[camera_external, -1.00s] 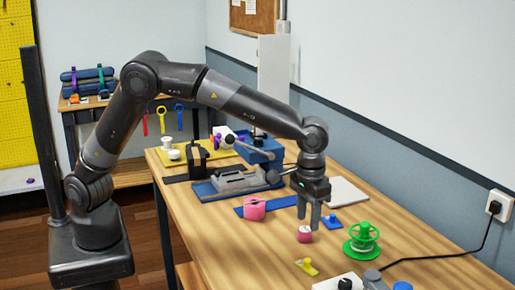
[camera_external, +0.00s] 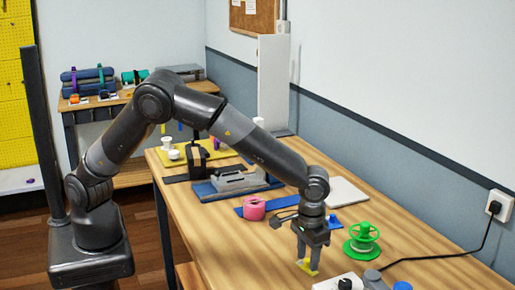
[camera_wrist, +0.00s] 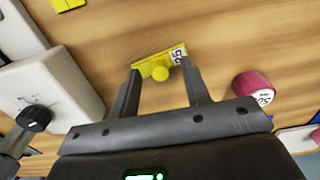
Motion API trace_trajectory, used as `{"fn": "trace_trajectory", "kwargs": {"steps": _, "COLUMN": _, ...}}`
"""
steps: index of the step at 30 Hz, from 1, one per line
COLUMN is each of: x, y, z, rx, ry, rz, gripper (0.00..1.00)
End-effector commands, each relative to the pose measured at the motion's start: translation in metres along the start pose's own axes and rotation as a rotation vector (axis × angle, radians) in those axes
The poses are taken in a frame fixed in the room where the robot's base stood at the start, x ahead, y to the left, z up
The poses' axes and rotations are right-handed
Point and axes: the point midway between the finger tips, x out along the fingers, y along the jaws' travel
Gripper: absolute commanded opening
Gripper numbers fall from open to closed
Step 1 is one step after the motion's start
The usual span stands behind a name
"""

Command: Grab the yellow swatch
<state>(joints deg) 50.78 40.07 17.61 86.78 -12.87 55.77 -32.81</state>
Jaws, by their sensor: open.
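The yellow swatch (camera_external: 306,268) lies on the wooden table, partly hidden by my fingers in the external view. In the wrist view the swatch (camera_wrist: 148,60) is a flat yellow strip with a round yellow knob and a white printed label at its right end. My gripper (camera_external: 309,262) is low over the swatch, pointing down. In the wrist view my gripper (camera_wrist: 161,68) is open, with one finger on either side of the knob. I cannot tell whether the fingers touch the swatch.
A pink round piece with a white label (camera_wrist: 254,90) sits right of my fingers in the wrist view. A white box with a black knob (camera_wrist: 48,95) stands left. A green spool (camera_external: 362,240) stands to the right on the table, and a pink tape roll (camera_external: 253,209) farther back.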

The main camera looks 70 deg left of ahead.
Motion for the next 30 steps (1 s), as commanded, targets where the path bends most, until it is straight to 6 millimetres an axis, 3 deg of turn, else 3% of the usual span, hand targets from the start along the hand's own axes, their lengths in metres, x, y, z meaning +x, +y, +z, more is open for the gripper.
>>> {"fn": "trace_trajectory", "kwargs": {"steps": 8, "x": 0.0061, "y": -0.0001, "z": -0.0002, "rx": 0.001, "ry": 0.001, "rz": 0.001, "gripper": 0.42}}
{"fn": "trace_trajectory", "kwargs": {"steps": 23, "x": 0.0059, "y": -0.0001, "z": -0.0002, "rx": 0.0, "ry": 0.001, "rz": 0.001, "gripper": 0.01}}
{"fn": "trace_trajectory", "kwargs": {"steps": 30, "x": 0.0058, "y": -0.0001, "z": -0.0003, "rx": 0.0, "ry": 0.001, "rz": 0.001, "gripper": 0.0}}
